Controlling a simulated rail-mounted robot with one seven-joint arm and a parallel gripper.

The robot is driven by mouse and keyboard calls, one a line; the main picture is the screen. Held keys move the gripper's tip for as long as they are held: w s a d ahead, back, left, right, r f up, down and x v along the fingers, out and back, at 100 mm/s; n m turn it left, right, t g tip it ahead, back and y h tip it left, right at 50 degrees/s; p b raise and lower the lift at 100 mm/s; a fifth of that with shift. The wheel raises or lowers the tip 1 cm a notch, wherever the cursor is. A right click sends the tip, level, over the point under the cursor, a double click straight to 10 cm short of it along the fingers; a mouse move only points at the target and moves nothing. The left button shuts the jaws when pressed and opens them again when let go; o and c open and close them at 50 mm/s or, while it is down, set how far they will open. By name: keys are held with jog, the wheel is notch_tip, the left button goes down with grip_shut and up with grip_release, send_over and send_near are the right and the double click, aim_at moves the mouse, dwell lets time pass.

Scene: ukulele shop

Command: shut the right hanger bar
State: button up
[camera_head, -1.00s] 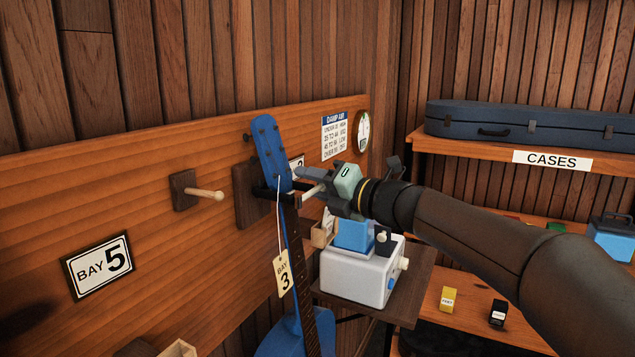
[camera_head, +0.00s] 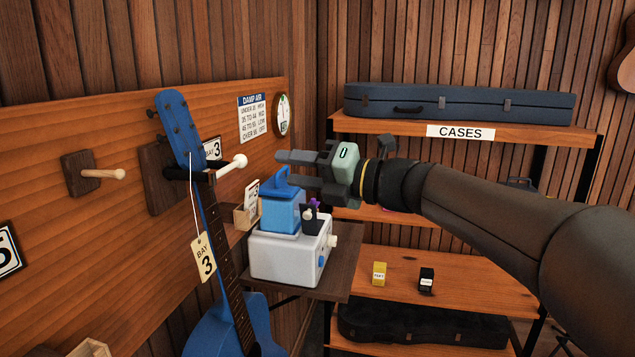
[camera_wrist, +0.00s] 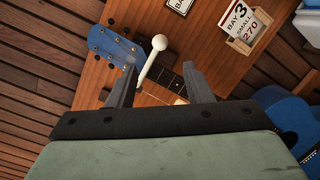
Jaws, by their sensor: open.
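The blue ukulele (camera_head: 181,128) hangs by its headstock from a black hanger on a dark wooden block (camera_head: 160,190). A pale hanger bar with a white ball end (camera_head: 232,165) sticks out to the right from the hanger, beside the neck; whether it is latched cannot be told. My gripper (camera_head: 281,167) is open and empty, right of the ball end and apart from it. In the wrist view the bar (camera_wrist: 149,67) and its ball show between and beyond my fingers (camera_wrist: 160,80), with the headstock (camera_wrist: 112,45) to the left.
A white box-shaped device (camera_head: 282,262) with a blue tank stands on a small shelf below my gripper. A small wooden card holder (camera_head: 246,216) is beside it. A bare peg (camera_head: 103,174) projects at left. A shelf with a blue case (camera_head: 450,105) is behind.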

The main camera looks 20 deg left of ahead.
jog(key=d, duration=0.3)
jog(key=shift+d, duration=0.35)
jog(key=w+d+f+m+t+h, duration=0.4)
jog(key=w+d+m+t, duration=0.3)
jog(key=m, duration=0.3)
jog(key=w+d+f+m+t+h, duration=0.35)
jog(key=d+m+t, duration=0.35)
jog(key=d+m, duration=0.25)
jog(key=d+f+m+h, duration=0.7)
jog(key=d+m, duration=0.1)
jog(key=d, duration=0.1)
jog(key=s+d+f+m+g+h, duration=0.4)
jog(key=s+d+f+m+g, duration=0.3)
jog(key=s+d+f, duration=0.4)
jog(key=s+f+m+g, duration=0.3)
jog(key=s+f+m, duration=0.1)
jog(key=s, duration=0.5)
jog(key=s+f+m+g, duration=0.3)
jog(key=s+f, duration=0.3)
jog(key=s, duration=0.2)
jog(key=shift+s+d+f+m+g+y, duration=0.3)
jog(key=shift+s+d+f+m+y, duration=0.1)
jog(key=shift+m, duration=0.15)
